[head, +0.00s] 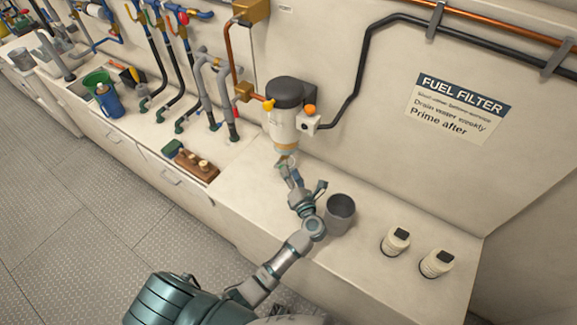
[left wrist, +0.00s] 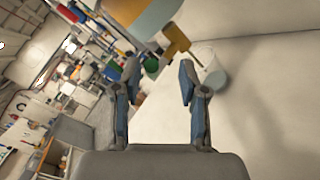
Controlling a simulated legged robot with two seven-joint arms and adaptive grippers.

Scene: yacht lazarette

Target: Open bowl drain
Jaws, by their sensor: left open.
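The fuel filter (head: 285,115) is mounted on the wall, with a dark top, a pale body and an amber band at its lower bowl (head: 286,148). In the left wrist view the bowl (left wrist: 145,18) shows amber and grey-blue at the top. A yellow-brown drain piece (left wrist: 175,40) sticks out beside it. My left gripper (head: 289,168) is just below the bowl. In the left wrist view its fingers (left wrist: 158,75) are apart with nothing between them; the drain piece is beyond the tips, nearer the right finger. The right gripper is not in view.
A grey cup (head: 341,212) stands on the counter right of my left wrist. Two white canisters (head: 395,241) stand farther right. A brown block with fittings (head: 197,166), a blue jug (head: 109,101) and pipes are to the left. The counter's front edge is close to my arm.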

